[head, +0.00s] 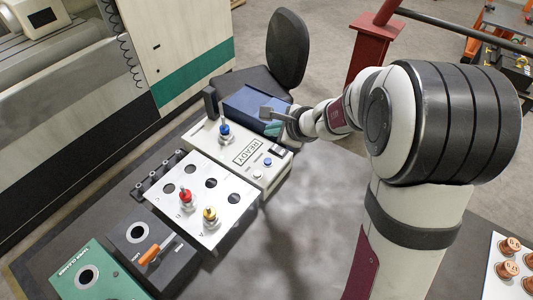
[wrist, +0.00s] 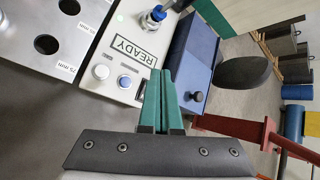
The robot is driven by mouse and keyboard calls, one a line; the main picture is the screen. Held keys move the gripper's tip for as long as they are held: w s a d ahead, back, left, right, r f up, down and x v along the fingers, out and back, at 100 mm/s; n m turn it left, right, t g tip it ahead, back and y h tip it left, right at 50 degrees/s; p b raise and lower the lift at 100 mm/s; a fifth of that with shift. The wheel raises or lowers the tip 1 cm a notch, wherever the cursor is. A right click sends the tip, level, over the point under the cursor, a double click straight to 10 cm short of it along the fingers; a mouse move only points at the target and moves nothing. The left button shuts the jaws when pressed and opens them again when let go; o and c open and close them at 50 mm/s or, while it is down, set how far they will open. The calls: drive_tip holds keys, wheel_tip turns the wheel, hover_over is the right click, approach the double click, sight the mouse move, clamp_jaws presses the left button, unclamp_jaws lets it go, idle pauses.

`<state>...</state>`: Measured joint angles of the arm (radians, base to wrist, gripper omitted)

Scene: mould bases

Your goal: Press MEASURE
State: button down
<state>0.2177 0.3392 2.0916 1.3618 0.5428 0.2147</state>
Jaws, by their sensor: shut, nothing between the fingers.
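The measuring unit (head: 215,148) is a pale box with a READY display (head: 246,152). A blue button (head: 267,161) and a white button (head: 257,173) sit beside the display; their labels are too small to read, so I cannot tell which is MEASURE. Both also show in the wrist view, the blue one (wrist: 124,81) and the white one (wrist: 101,72). My gripper (wrist: 160,72) is shut and empty, its teal fingers over the unit's edge, to the right of the buttons and apart from them. In the head view my gripper (head: 272,129) is above the unit's far end.
A blue-knobbed part (head: 224,130) stands upright on the unit. A blue box (head: 248,101) lies behind it. A white plate (head: 203,196) with holes holds a red-topped and a yellow-topped part. A dark box with an orange lever (head: 149,255) is nearer. The grey tabletop to the right is clear.

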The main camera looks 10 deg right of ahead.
hover_over(271, 165)
drive_tip(key=shift+f, duration=4.35)
drive_tip(key=shift+f, duration=0.1)
drive_tip(key=shift+f, duration=0.35)
drive_tip(key=shift+f, duration=0.3)
drive_tip(key=shift+r, duration=0.75)
drive_tip(key=shift+r, duration=2.5)
